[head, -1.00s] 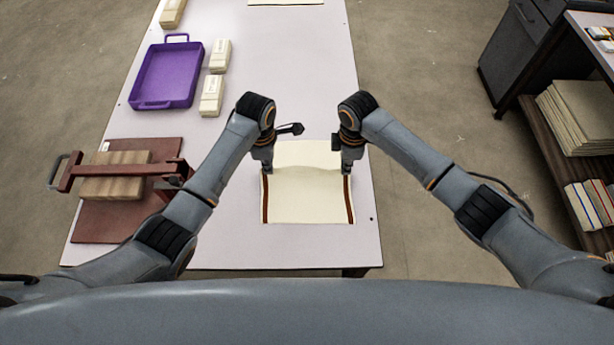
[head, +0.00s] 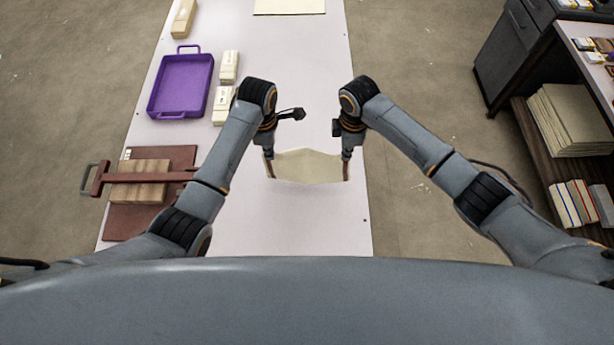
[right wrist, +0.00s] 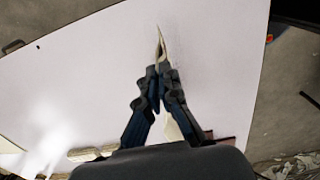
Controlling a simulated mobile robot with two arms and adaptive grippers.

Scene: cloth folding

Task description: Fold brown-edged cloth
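The cream cloth (head: 308,168) with brown side edges is stretched between my two grippers above the table. Its upper corners are at the grippers and its lower edge bows downward. My left gripper (head: 268,155) is at the cloth's left edge and looks shut on it, though the fingertips are small here. My right gripper (head: 347,155) is at the right edge. In the right wrist view its fingers (right wrist: 162,72) are closed together, with a cream sliver of cloth (right wrist: 162,46) sticking out past the tips. I cannot tell whether the lower edge touches the table.
The pale table (head: 300,225) is clear in front of the cloth. A purple tray (head: 181,113), cream blocks (head: 222,104) and a brown press (head: 150,192) are at the left. Another cream sheet (head: 290,6) lies at the far end. A shelf (head: 540,140) stands right.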

